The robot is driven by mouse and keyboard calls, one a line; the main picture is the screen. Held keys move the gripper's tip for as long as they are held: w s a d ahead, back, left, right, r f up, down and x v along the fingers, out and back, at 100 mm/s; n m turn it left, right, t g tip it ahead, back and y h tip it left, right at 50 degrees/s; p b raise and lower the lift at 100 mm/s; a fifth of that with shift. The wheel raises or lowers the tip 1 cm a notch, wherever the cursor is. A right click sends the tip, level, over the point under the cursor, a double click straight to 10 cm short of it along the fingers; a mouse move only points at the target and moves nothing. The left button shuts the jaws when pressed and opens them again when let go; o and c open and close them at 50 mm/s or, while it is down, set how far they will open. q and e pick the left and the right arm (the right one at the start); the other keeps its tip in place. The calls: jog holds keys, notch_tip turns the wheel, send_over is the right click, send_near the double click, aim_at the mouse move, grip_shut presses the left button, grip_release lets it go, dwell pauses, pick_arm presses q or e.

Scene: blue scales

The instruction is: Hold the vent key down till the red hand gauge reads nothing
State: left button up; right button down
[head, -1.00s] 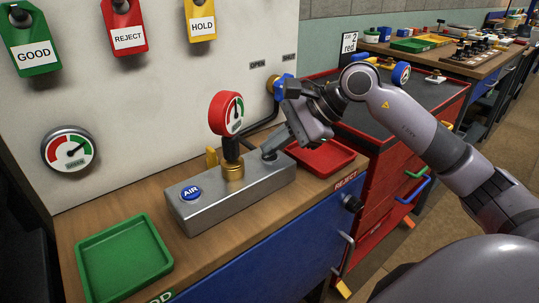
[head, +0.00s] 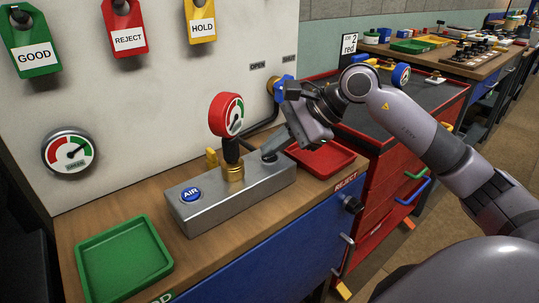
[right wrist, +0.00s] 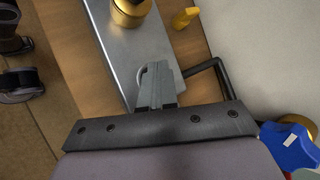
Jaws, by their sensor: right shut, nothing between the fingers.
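The red hand gauge (head: 226,114) stands upright on a brass fitting (head: 233,172) on the grey metal block (head: 235,198). Its dial faces right and is too small to read surely. My right gripper (head: 272,153) is shut and empty, its fingertips down at the right part of the block's top. In the right wrist view the shut fingertips (right wrist: 158,82) are over the block (right wrist: 140,48), beside a small pale curved piece. I cannot tell whether that is the vent key; the fingers hide most of that spot. My left gripper is not in view.
A blue AIR button (head: 190,194) is on the block's left end. A small yellow piece (head: 211,157) stands behind it. A blue valve handle (head: 282,88) is on the wall close to my gripper. A green tray (head: 122,255) and a red tray (head: 322,160) lie either side.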

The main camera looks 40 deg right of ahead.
aim_at(275, 158)
dwell(0.6)
jog(key=shift+r+p, duration=0.55)
jog(key=shift+r, duration=0.25)
jog(key=shift+r+p, duration=1.85)
jog(key=shift+r, duration=0.7)
jog(key=shift+d+f, duration=0.1)
